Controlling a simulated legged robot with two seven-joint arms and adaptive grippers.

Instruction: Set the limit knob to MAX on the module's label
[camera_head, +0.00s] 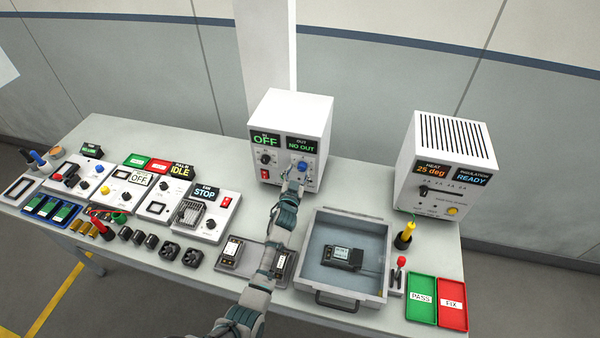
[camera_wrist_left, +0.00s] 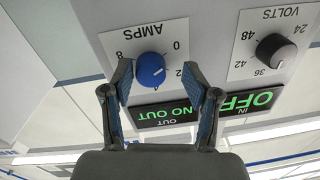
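The white power supply (camera_head: 290,110) stands at the back of the table. Its panel reads OFF under IN and NO OUT under OUT. The blue AMPS knob (camera_wrist_left: 150,70) is on its front, also seen in the head view (camera_head: 302,166). My left gripper (camera_wrist_left: 160,80) is open, its fingertips on either side of the blue knob; I cannot tell whether they touch it. A black VOLTS knob (camera_wrist_left: 275,50) sits beside it. A black module (camera_head: 342,254) with a pale label lies in the grey tray (camera_head: 376,225); the label is too small to read. My right gripper is not in view.
Two more modules lie on a plate (camera_head: 251,254) beside my left arm. A HEAT/INSULATION tester (camera_head: 445,165) stands at right, with PASS (camera_head: 421,311) and FIX (camera_head: 453,315) bins in front. Several panels and small parts crowd the left of the table.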

